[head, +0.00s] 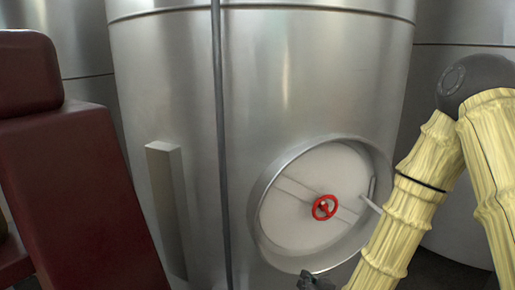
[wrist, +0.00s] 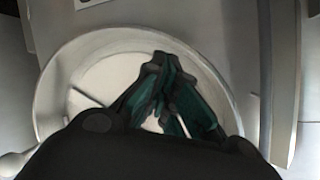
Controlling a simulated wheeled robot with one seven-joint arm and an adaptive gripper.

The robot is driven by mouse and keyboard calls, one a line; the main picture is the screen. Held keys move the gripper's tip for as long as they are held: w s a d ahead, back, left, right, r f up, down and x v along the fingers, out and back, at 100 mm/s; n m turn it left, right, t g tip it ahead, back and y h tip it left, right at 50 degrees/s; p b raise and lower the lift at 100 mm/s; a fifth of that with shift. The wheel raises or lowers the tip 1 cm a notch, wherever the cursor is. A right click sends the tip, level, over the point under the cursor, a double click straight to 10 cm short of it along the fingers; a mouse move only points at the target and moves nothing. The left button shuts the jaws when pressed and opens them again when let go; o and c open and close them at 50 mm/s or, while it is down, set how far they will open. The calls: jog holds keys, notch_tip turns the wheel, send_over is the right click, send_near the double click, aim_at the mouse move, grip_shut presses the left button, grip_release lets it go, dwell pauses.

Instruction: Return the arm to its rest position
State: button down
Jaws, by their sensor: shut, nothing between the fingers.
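My gripper (wrist: 162,62) shows in the wrist view with its dark, green-sided fingers together and nothing between them. It is in front of the round pale hatch (wrist: 100,72) of a steel tank. In the head view my yellow-sleeved arm comes down on the right side, bent at a dark joint. Only a small dark piece at the bottom edge, left of the sleeve, may belong to my gripper; the fingers cannot be made out there.
A large steel tank (head: 270,90) fills the middle, with a round hatch (head: 300,225) bearing a red handwheel (head: 325,207) and a handle. A thin dark vertical pipe (head: 220,150) stands before it. A dark red padded seat-like object (head: 80,200) is at left. More tanks stand behind.

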jog(key=s+d+f+g+h+p, duration=0.1)
jog(key=s+d+f+g, duration=0.2)
jog(key=s+f, duration=0.5)
jog(key=s+d+f+n+g+p, duration=0.1)
jog(key=s+d+f+g, duration=0.2)
jog(key=s+f, duration=0.6)
jog(key=s+d+f+n+g+h+p, duration=0.1)
jog(key=s+f+g, duration=0.6)
jog(key=s, duration=1)
notch_tip(320, 180, down, 2)
jog(key=shift+d+f+h+p, duration=0.25)
jog(key=shift+d+p, duration=0.2)
jog(key=shift+d, duration=0.55)
jog(key=shift+r, duration=0.1)
